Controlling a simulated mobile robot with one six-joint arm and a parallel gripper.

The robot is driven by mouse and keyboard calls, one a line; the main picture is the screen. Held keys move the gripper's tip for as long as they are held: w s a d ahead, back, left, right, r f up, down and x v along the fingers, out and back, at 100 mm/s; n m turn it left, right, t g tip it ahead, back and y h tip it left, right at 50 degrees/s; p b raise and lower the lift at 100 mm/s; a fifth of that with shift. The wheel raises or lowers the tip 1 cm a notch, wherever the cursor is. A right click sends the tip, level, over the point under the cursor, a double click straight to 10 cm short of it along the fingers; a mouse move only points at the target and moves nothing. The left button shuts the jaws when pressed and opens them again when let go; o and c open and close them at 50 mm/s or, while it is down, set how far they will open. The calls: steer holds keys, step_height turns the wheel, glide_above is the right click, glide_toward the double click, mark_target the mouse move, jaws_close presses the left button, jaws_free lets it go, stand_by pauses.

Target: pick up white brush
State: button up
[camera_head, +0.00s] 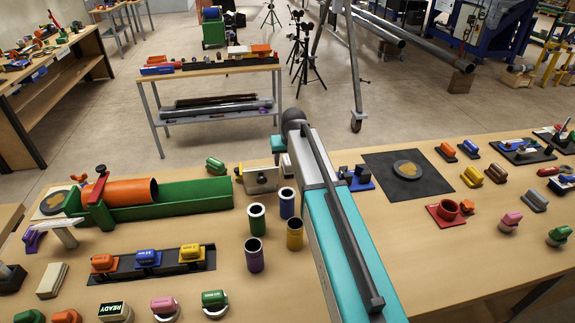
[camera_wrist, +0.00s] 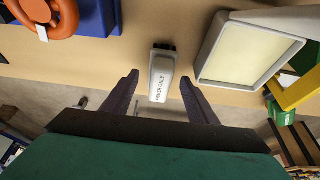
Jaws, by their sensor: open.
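The white brush (camera_wrist: 161,72) shows in the wrist view, upper middle. It has a white body with dark lettering and a dark strip at its far end, and rests on a tan tabletop. My gripper (camera_wrist: 160,80) is open, with its two dark fingers apart. In the picture the brush appears between the fingertips, with a gap on both sides. Its height above the brush cannot be told. I cannot pick out the brush in the head view, where my arm hides part of the scene and the gripper's fingers do not show.
In the wrist view, a grey-framed tray (camera_wrist: 222,46) is close right of the brush, and an orange ring-shaped thing (camera_wrist: 48,17) is at left near a blue block (camera_wrist: 97,16). In the head view, a long workbench (camera_head: 345,227) holds several tools and a green trough (camera_head: 190,195).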

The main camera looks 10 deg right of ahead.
mark_target(287, 160)
steer(key=shift+w+f, duration=0.3)
steer(key=shift+f, duration=0.35)
steer(key=c, duration=1.2)
steer(key=shift+r, duration=0.1)
steer(key=shift+r+b, duration=1.25)
steer(key=shift+r, duration=3.65)
steer(key=o, duration=0.4)
steer(key=shift+c, duration=1.1)
